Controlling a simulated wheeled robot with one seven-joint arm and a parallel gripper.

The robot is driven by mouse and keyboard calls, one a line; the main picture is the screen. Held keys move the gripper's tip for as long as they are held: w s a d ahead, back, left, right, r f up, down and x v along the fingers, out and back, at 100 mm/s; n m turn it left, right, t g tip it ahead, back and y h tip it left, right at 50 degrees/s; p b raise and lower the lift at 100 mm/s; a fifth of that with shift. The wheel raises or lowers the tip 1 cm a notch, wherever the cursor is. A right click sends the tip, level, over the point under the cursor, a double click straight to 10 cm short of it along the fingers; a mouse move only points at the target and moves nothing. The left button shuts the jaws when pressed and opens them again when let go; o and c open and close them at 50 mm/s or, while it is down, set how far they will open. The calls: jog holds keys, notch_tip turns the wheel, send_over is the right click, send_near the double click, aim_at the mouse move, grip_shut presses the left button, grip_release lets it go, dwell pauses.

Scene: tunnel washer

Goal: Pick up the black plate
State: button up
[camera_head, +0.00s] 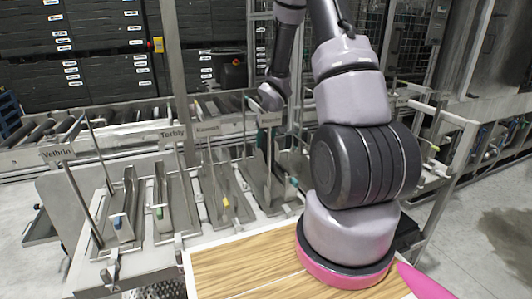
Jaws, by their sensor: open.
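My arm rises from its pink-ringed base in the foreground and bends back down toward the racks. My gripper (268,108) is at its far end, beyond the row of metal holders, and is open. Its fingers are small and hard to make out. I cannot pick out the black plate with certainty. A flat black piece (407,234) shows just right of my arm's lower part, mostly hidden behind it, and I cannot tell what it is. My arm covers much of the right middle of the view.
A wooden tabletop (230,262) lies in front. Metal holders (165,205) with upright rods and name signs, including "Vethrin" (57,153), stand behind it. A roller conveyor (110,128) and stacked dark crates (60,35) are farther back. Floor is open at right.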

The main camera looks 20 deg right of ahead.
jog(key=shift+f, duration=0.1)
grip_shut()
dwell(1.5)
